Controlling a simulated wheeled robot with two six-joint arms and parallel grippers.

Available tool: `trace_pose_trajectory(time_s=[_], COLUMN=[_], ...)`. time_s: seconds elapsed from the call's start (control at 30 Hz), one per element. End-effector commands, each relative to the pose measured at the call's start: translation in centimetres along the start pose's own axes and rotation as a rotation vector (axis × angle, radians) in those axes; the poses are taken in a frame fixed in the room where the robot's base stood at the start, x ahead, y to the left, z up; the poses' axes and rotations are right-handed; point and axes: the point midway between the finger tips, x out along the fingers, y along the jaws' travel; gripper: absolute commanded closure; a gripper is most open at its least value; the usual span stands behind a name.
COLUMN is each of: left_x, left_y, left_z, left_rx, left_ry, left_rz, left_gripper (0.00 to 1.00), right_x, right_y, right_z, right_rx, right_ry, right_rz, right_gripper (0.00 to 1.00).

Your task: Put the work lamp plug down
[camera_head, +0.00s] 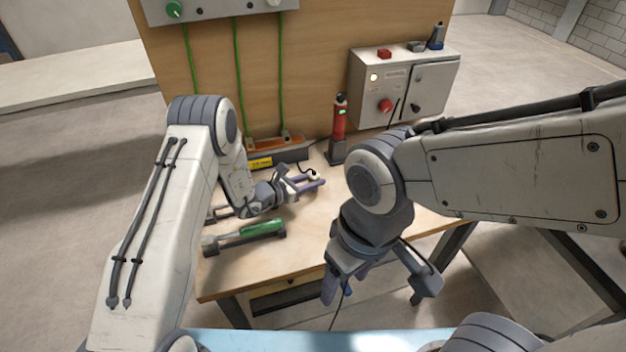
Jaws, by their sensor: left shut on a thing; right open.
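My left gripper (306,184) is over the back middle of the workbench (318,230), shut on a small pale plug (314,175). A dark cord loops up from the plug towards the back of the bench. I cannot tell whether the plug touches the bench top. The red work lamp (339,122) stands upright in a dark holder at the back of the bench. My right gripper (374,290) is open and empty, with its fingers pointing down in front of the bench's front edge.
A green-handled tool (258,229) rests in a holder at the front left. A grey control box (405,88) with a red knob is on the board. The bench's right part is mostly clear.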

Motion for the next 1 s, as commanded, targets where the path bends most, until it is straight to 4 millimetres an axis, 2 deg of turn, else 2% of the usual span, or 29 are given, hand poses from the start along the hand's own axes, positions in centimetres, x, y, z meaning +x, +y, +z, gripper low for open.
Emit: trace_pose_trajectory(time_s=[0.03,0.1,0.53,0.67,1.0], left_x=[0.0,0.0,-0.4,-2.6,-9.7], left_y=[0.0,0.0,0.1,0.1,0.1], left_z=[-0.1,-0.1,0.2,0.0,0.0], left_rx=[0.0,0.0,-0.001,-0.003,-0.002], left_ry=[0.0,0.0,0.001,0.001,0.0], left_rz=[0.0,0.0,0.001,0.004,0.005], left_gripper=[0.59,0.37,0.37,0.37,0.37], right_x=[0.1,0.1,-0.2,0.7,2.6], right_y=[0.0,0.0,0.0,0.1,0.2], right_z=[0.0,0.0,0.0,0.0,0.1], right_rx=[0.0,0.0,0.0,0.0,0.0], right_ry=[0.0,0.0,0.0,0.0,0.0], right_rz=[0.0,0.0,0.0,0.0,0.0], right_gripper=[0.31,0.31,0.31,0.31,0.31])
